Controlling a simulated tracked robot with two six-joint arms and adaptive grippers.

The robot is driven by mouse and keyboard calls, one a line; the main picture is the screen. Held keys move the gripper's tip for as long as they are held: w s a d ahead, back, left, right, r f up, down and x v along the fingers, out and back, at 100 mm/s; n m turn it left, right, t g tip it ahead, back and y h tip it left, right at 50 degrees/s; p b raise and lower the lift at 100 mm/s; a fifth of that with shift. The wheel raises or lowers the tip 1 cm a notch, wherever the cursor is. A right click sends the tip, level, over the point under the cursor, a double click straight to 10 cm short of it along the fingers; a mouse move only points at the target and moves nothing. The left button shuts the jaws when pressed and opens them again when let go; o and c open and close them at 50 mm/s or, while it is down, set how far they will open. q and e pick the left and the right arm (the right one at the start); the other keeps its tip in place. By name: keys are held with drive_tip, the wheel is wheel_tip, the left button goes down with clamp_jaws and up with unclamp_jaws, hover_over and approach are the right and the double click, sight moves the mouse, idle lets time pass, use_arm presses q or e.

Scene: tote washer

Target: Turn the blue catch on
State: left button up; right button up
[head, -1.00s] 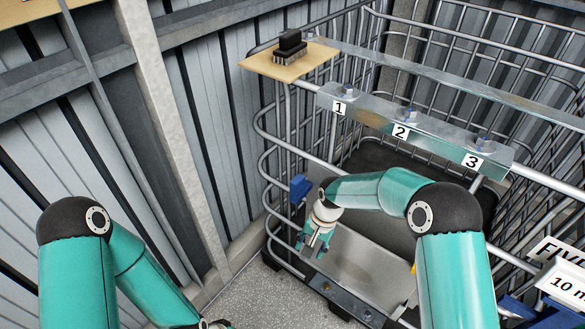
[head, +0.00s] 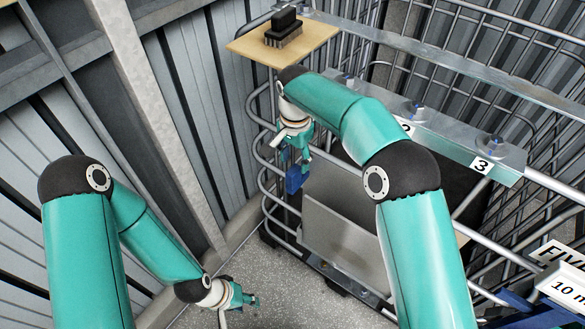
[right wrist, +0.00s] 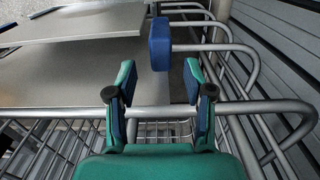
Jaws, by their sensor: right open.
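The blue catch (head: 293,180) is a blue block at the left front edge of the wire cage, beside the grey metal panel (head: 345,238). In the right wrist view the catch (right wrist: 160,45) stands ahead of the fingers, roughly centred between them. My right gripper (head: 297,152) is close above the catch in the head view. Its jaws (right wrist: 159,78) are open and empty, and no contact with the catch shows. My left gripper (head: 248,301) hangs low over the floor, away from the catch; its jaw opening is too small to judge.
Curved bars of the wire cage (head: 262,150) surround the catch. A black brush (head: 284,27) stands on a wooden board (head: 250,45). Speckled floor (head: 285,290) is free at the lower middle.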

sight(294, 169)
drive_tip(key=shift+a+f+p, duration=0.15)
drive_tip(key=shift+f+p, duration=0.45)
drive_tip(key=shift+f, duration=2.55)
clamp_jaws()
